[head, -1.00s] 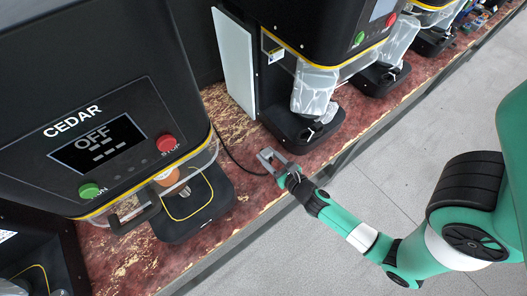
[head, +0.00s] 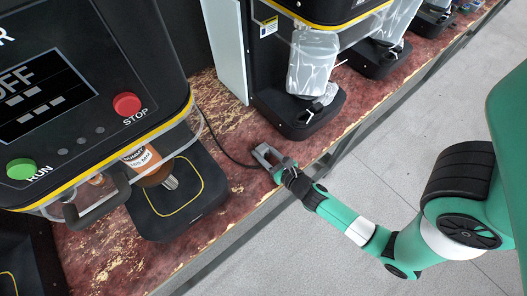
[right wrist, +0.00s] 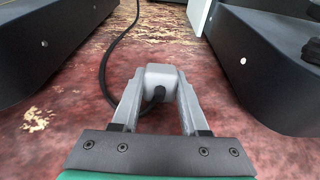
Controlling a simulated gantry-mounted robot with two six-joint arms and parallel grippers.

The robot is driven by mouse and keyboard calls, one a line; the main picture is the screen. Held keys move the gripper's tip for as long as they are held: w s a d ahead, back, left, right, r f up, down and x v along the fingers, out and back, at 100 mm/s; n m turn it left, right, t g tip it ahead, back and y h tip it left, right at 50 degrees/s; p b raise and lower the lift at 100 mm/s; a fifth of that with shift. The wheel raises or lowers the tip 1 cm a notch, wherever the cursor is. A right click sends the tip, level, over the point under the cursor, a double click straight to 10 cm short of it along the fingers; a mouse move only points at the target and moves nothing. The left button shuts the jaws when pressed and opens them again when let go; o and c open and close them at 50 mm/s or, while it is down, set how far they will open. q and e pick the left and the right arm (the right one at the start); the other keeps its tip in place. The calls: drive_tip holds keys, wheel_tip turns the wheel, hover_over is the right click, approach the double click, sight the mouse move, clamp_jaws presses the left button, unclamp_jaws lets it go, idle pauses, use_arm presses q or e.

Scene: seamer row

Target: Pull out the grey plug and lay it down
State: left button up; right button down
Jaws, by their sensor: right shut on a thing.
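My right gripper (head: 268,154) is low over the red, worn bench top, between two black seamers. In the right wrist view its two grey fingers (right wrist: 159,100) are closed on the sides of the grey plug (right wrist: 161,75). A black cable (right wrist: 106,62) enters the near face of the plug, loops to the left and runs away towards the back. In the head view the cable (head: 222,150) leads from the gripper to the left machine. The far side of the plug is hidden, so I cannot tell what it touches there. My left gripper is not in view.
The left seamer (head: 95,125) has an OFF screen, a green RUN button, a red STOP button and a clear guard over an orange-brown can (head: 145,165). Another seamer's black base (head: 300,112) stands close beyond my gripper. Bare bench (head: 245,190) lies around it, up to the front edge.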

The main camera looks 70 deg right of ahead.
drive_tip(key=shift+c, duration=1.7)
unclamp_jaws()
drive_tip(key=b+v, duration=0.1)
drive_tip(key=v, duration=0.4)
drive_tip(key=b+v, duration=0.1)
drive_tip(key=v, duration=0.4)
drive_tip(key=shift+s+a+f, duration=0.15)
drive_tip(key=shift+s+a, duration=0.05)
drive_tip(key=shift+a, duration=0.15)
drive_tip(key=shift+s+a+r, duration=0.1)
drive_tip(key=shift+s+r, duration=0.25)
drive_tip(key=shift+s, duration=0.15)
drive_tip(key=shift+w, duration=0.1)
